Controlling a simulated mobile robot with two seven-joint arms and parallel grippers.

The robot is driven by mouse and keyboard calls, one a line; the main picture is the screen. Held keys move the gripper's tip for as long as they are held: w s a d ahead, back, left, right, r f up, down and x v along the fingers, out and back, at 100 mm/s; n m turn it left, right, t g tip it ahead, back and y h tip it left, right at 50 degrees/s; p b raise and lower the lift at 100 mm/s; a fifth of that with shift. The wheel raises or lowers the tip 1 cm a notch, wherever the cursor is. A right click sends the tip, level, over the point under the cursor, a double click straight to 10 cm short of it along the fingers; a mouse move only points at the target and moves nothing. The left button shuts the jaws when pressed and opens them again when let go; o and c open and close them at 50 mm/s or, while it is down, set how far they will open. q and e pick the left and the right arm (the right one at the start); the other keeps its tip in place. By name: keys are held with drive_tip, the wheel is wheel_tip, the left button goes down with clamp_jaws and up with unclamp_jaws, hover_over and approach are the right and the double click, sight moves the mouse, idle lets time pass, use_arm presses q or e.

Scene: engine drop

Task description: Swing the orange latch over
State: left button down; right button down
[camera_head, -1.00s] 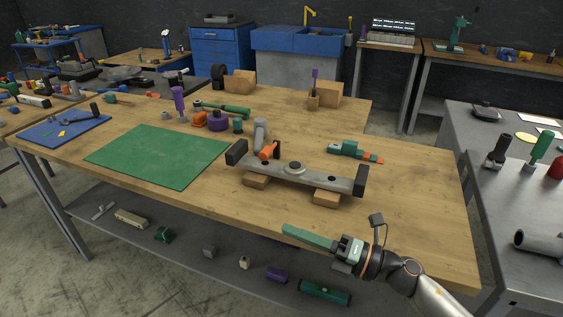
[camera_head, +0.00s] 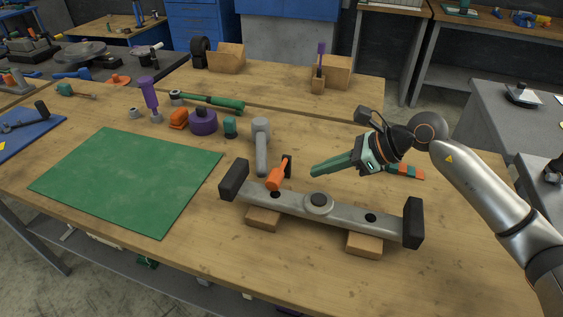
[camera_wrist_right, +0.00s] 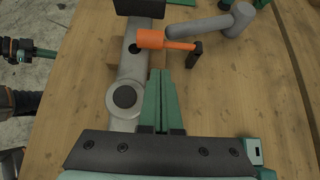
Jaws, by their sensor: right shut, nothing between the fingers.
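The orange latch (camera_head: 276,178) sits near the left end of a grey beam (camera_head: 300,205) with black end blocks. Its narrow end leans up toward a small black post (camera_head: 288,165). In the right wrist view the latch (camera_wrist_right: 151,39) lies across the beam (camera_wrist_right: 128,75), its thin rod reaching the black post (camera_wrist_right: 197,52). My right gripper (camera_head: 314,172) is shut and empty, its green fingers pointing left above the table behind the beam, a short way right of the latch. In the wrist view its fingertips (camera_wrist_right: 160,72) stop just short of the latch.
The beam rests on wooden blocks (camera_head: 263,218). A grey hammer-shaped piece (camera_head: 261,148) lies close behind the latch. A green mat (camera_head: 130,180) covers the left of the table. A purple round part (camera_head: 203,122) and other tools lie farther back.

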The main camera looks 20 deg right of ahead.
sight(279, 170)
drive_tip(key=p+x, duration=0.1)
drive_tip(key=x, duration=0.9)
drive_tip(key=shift+s+r, duration=0.1)
